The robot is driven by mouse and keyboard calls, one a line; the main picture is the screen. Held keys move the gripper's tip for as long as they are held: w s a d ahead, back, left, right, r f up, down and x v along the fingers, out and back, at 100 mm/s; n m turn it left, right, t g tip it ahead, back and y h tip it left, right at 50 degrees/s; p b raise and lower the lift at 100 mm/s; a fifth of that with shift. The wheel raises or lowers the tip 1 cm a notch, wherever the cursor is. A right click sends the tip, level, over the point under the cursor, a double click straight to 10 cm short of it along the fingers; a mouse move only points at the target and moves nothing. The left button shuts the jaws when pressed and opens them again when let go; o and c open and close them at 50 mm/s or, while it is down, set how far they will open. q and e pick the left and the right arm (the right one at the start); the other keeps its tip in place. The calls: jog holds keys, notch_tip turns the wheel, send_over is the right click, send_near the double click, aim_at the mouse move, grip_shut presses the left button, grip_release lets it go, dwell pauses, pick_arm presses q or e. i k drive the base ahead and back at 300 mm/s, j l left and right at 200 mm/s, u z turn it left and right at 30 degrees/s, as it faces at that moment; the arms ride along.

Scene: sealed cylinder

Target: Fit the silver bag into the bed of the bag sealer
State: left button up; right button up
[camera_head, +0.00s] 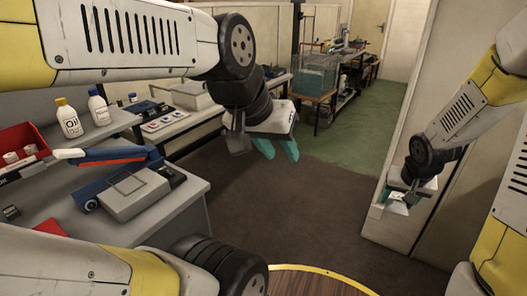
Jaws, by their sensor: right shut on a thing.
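The bag sealer (102,157) stands on the grey bench at the left, with its blue arm raised over a grey bed (140,199). A thin dark rectangular outline lies on the bed. My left gripper (277,151) hangs in the air right of the sealer, its teal fingers apart and nothing between them. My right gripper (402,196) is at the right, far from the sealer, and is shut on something. A small pale silvery patch, seemingly the silver bag (397,207), shows at its fingertips; its full shape is too small to tell.
A red bin (22,150) with white-capped items stands left of the sealer. Two white bottles (69,119) stand behind it. A second bench (205,118) with small items runs behind. A glass tank (313,92) stands farther back. The dark floor between the arms is clear.

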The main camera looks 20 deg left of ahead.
aim_at(126, 183)
jog(key=i+l+u, duration=0.1)
jog(key=u, duration=0.35)
jog(key=i+l+u, duration=0.15)
jog(key=u, duration=0.35)
jog(key=i+l+u, duration=0.1)
jog(key=l+u, duration=0.15)
jog(key=u, duration=0.2)
jog(key=l+u, duration=0.1)
jog(key=u, duration=0.7)
jog(key=l+u, duration=0.15)
jog(key=u, duration=0.3)
jog(key=l+u, duration=0.1)
jog(key=u, duration=0.3)
jog(key=i, duration=0.25)
